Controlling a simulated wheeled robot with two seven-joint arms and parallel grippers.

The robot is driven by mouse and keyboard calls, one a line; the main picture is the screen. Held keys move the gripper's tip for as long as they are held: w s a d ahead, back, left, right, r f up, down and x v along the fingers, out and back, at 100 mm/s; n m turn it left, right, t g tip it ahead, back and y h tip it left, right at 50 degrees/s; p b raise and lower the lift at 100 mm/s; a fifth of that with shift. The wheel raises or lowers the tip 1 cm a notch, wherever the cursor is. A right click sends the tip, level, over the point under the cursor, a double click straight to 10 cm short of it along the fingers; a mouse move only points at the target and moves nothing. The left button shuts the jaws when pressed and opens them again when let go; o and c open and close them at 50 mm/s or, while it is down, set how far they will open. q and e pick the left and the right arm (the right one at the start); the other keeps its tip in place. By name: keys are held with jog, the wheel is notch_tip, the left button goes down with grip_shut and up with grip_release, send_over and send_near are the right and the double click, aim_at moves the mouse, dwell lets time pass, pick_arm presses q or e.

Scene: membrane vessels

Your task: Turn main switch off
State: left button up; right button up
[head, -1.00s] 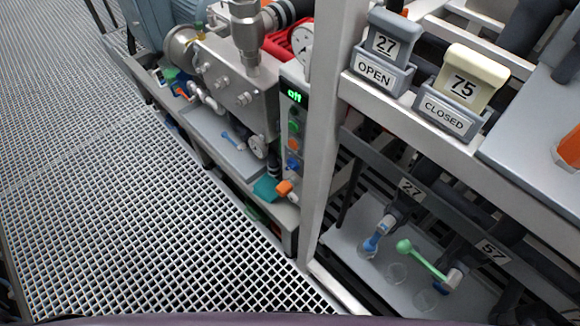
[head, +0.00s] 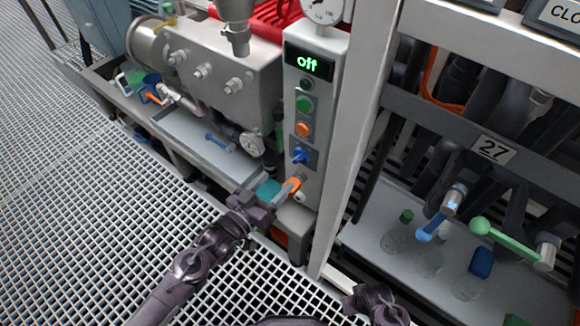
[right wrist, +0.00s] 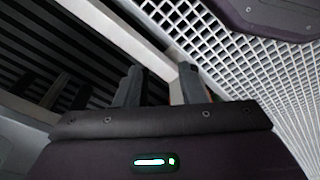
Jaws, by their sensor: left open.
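The grey control panel (head: 303,120) stands upright at the centre of the head view. Below are a green button (head: 305,105), an orange button (head: 303,129) and a blue rotary switch (head: 300,155). No label tells me which one is the main switch. My left gripper (head: 268,200) is open, below and left of the blue switch, beside an orange handle (head: 290,188) and a teal part (head: 268,188). I cannot tell whether it touches them. My right gripper (right wrist: 160,86) is open and empty, fingers apart, in the right wrist view.
Pipes with a blue valve lever (head: 432,228) and a green lever (head: 500,238) are further right. The grating floor (head: 80,200) at left is clear.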

aim_at(296, 160)
pick_arm(q)
jog(key=shift+h, duration=0.3)
jog(key=w+d, duration=0.1)
jog(key=w, duration=0.1)
jog(key=w+d+r, duration=0.1)
jog(key=w+d, duration=0.3)
jog(key=shift+w+d+r+b, duration=0.15)
jog(key=shift+d+r+b, duration=0.1)
jog(key=shift+r+b, duration=0.15)
pick_arm(e)
jog(key=r, duration=0.1)
jog(key=w+r, duration=0.1)
jog(key=shift+w+a+r, duration=0.1)
jog(key=shift+a+r, duration=0.25)
jog(key=shift+a, duration=0.05)
pick_arm(q)
jog(key=shift+c, duration=0.2)
jog(key=c, duration=0.9)
